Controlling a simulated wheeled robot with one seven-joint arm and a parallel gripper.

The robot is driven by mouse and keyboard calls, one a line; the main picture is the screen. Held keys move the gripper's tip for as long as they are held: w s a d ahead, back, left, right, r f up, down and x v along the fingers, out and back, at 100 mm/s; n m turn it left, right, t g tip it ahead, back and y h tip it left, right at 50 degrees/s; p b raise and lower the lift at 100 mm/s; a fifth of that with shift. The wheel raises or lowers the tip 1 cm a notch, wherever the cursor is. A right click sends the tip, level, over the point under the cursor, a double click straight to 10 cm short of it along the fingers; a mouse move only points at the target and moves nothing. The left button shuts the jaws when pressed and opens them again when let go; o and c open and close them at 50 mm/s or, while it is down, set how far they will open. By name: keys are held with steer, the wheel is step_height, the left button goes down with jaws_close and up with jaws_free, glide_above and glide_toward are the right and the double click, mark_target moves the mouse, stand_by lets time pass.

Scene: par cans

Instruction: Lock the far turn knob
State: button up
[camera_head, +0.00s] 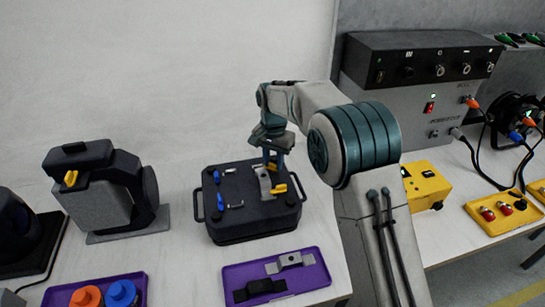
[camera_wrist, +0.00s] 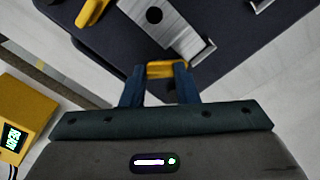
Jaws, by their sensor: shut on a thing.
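A black case (camera_head: 225,220) with side handles stands on the table in the head view. My gripper (camera_head: 271,158) reaches down to its far right part. In the wrist view my gripper (camera_wrist: 161,82) has its two blue fingers on either side of a yellow turn knob (camera_wrist: 167,69), shut on it. This far knob is mostly hidden in the head view. The near yellow turn knob (camera_head: 279,189) is free, and it also shows in the wrist view (camera_wrist: 91,12). A metal plate with a dark hole (camera_head: 264,184) lies beside the knobs, also in the wrist view (camera_wrist: 175,32).
A purple tray (camera_head: 235,275) with metal and black parts lies in front of the case. Another purple tray (camera_head: 60,295) holds orange and blue round pieces. A lamp (camera_head: 100,195) stands left. A yellow box (camera_head: 427,185) and grey equipment (camera_head: 410,100) stand right.

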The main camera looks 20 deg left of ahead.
steer(key=n+p, duration=0.1)
steer(key=n, duration=0.5)
steer(key=shift+n, duration=0.3)
steer(key=shift+a, duration=0.1)
stand_by(0.4)
steer(key=o, duration=0.7)
steer(key=shift+s, duration=0.1)
step_height(320, 180, up, 14)
steer(key=shift+f, duration=0.1)
